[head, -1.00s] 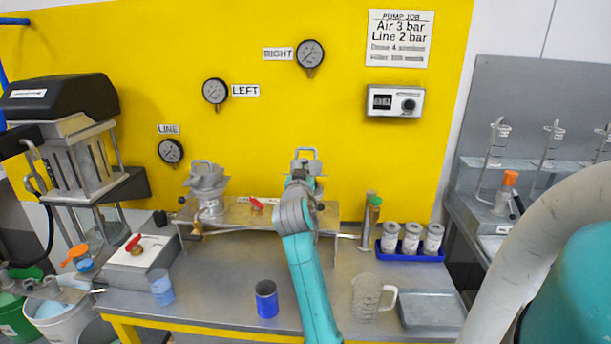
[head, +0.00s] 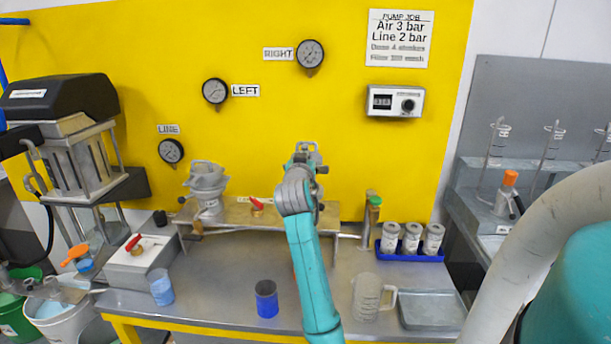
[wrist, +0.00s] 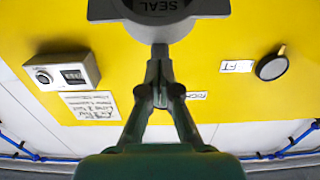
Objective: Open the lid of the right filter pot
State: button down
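The right filter pot stands on the bench shelf behind my arm, and its body is mostly hidden in the head view. Its grey lid (wrist: 158,22), marked SEAL, fills the top middle of the wrist view. A loop handle (head: 307,147) shows just above my wrist in the head view. My gripper (wrist: 160,78) has its fingers drawn together at the narrow grey tab (wrist: 160,52) below the lid, and they look shut on it. In the head view my gripper (head: 308,165) is partly hidden by the wrist.
The left filter pot (head: 206,185) stands on the metal shelf (head: 240,214), with a red-handled valve (head: 257,204) between the pots. A blue cup (head: 266,300) and clear jug (head: 368,298) stand on the bench in front. The yellow wall (head: 350,160) is close behind.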

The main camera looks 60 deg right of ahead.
aim_at(305, 146)
jog(key=shift+w+d+r, duration=0.3)
jog(key=shift+d+r, duration=0.35)
jog(key=shift+d, duration=0.05)
jog(key=shift+w+d+r, duration=0.25)
jog(key=shift+d+r, duration=0.4)
jog(key=shift+d, duration=0.05)
jog(key=shift+w+d+r, duration=0.25)
jog(key=shift+d+r, duration=0.05)
jog(key=shift+d, duration=0.25)
jog(key=shift+w+d+r, duration=0.2)
jog(key=shift+d+r, duration=0.05)
jog(key=shift+d, duration=0.3)
jog(key=shift+w+d+r, duration=0.25)
jog(key=shift+d+r, duration=0.05)
jog(key=shift+d, duration=0.25)
